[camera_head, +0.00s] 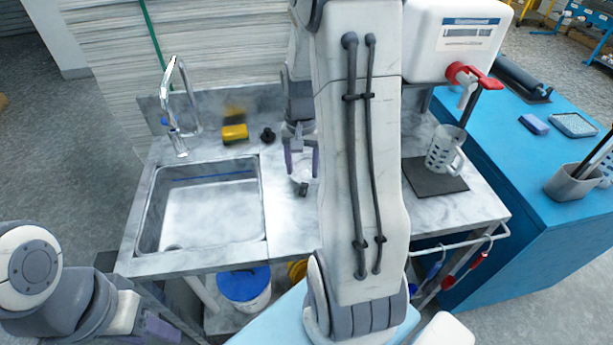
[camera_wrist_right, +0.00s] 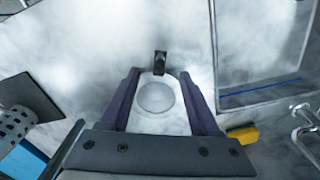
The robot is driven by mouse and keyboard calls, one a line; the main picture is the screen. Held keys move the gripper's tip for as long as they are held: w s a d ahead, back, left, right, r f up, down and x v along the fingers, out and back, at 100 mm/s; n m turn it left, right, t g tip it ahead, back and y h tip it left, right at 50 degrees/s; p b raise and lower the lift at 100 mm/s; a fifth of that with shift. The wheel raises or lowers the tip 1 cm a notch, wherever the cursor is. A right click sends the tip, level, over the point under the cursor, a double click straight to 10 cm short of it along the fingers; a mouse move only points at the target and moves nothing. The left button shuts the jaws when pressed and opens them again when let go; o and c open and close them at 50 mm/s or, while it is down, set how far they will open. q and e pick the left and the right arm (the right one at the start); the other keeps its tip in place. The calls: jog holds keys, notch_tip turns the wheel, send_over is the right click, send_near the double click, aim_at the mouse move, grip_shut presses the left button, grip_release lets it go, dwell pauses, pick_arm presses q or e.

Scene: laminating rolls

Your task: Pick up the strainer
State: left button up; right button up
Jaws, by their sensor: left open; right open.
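A pale round cup with a short dark handle, which looks like the strainer (camera_wrist_right: 156,97), lies on the marble counter. In the head view the strainer (camera_head: 301,172) sits to the right of the sink, partly covered by my right gripper. My right gripper (camera_head: 301,163) points down over it. In the wrist view the open right gripper (camera_wrist_right: 159,76) has one finger on each side of the cup, and the dark handle extends past the fingertips. I cannot tell whether the fingers touch it. My left gripper (camera_head: 158,330) is low at the left, partly out of frame, open and away from the counter.
The sink (camera_head: 210,208) is left of the strainer, with a tap (camera_head: 178,110) and yellow sponge (camera_head: 235,133) behind. A perforated-looking white mug (camera_head: 443,150) stands on a dark mat (camera_head: 432,182) at right, below a red-handled tap (camera_head: 470,76). My right arm hides the middle counter.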

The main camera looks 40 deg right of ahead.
aim_at(302, 193)
notch_tip(302, 193, down, 10)
jog(key=shift+f+p, duration=0.1)
jog(key=shift+p, duration=0.4)
grip_shut()
